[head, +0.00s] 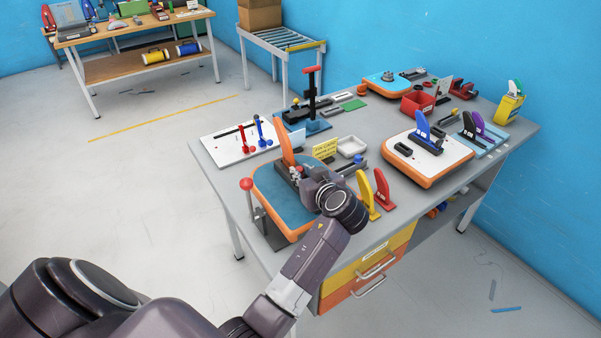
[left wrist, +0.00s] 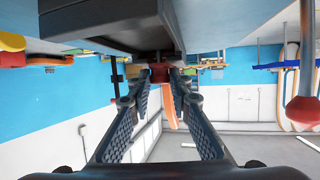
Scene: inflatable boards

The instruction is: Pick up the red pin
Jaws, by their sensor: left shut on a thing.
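My left gripper (head: 300,175) is over the blue-topped, orange-edged board (head: 270,196) at the table's near left, beside its upright orange fin (head: 285,146). In the left wrist view, the gripper's fingers (left wrist: 160,76) close in on a small red piece, which looks like the red pin (left wrist: 159,72), at their tips. Most of the pin is hidden by the fingers and by a dark block above them. Whether the pin is clear of the board I cannot tell. My right gripper is not in view.
A red-knobbed lever (head: 246,184) stands at the board's left edge. Red and blue upright pieces (head: 262,131) stand on a white panel behind. Yellow and red fins (head: 382,188) stand right of my wrist. A white-topped board (head: 430,155) with a blue fin lies farther right.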

